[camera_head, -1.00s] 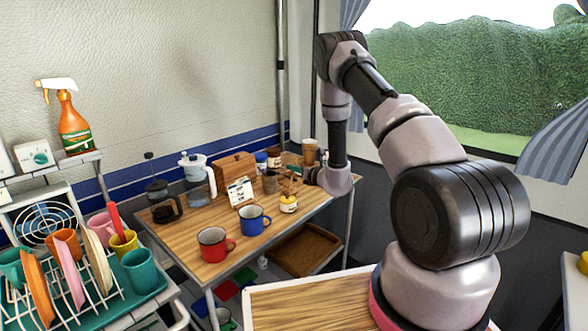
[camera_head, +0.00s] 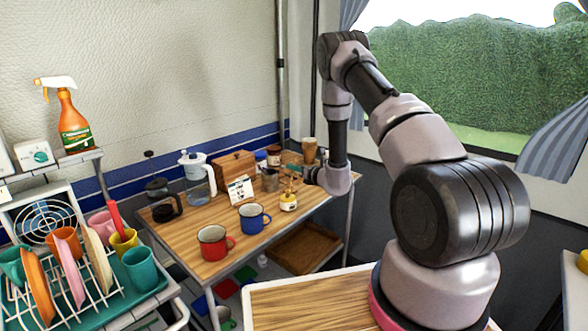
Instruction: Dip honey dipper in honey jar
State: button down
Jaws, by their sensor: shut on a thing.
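The honey jar (camera_head: 288,204) is small, with a pale label and amber contents, and stands on the wooden table (camera_head: 200,268) right of the blue mug. My gripper (camera_head: 297,177) is above and just behind the jar, at the end of my arm reaching down from the right. It is shut on the honey dipper (camera_head: 290,186), a thin wooden stick that shows small just over the jar's mouth. The dipper's head is too small to tell whether it is inside the jar or only above it.
A blue mug (camera_head: 252,218) and a red mug (camera_head: 213,242) stand left of the jar. A small white card (camera_head: 240,189), a metal cup (camera_head: 270,180), a wooden box (camera_head: 234,163) and a brown cup (camera_head: 309,150) stand behind.

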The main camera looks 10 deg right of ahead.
jog(key=shift+s, duration=0.1)
jog(key=shift+r, duration=3.5)
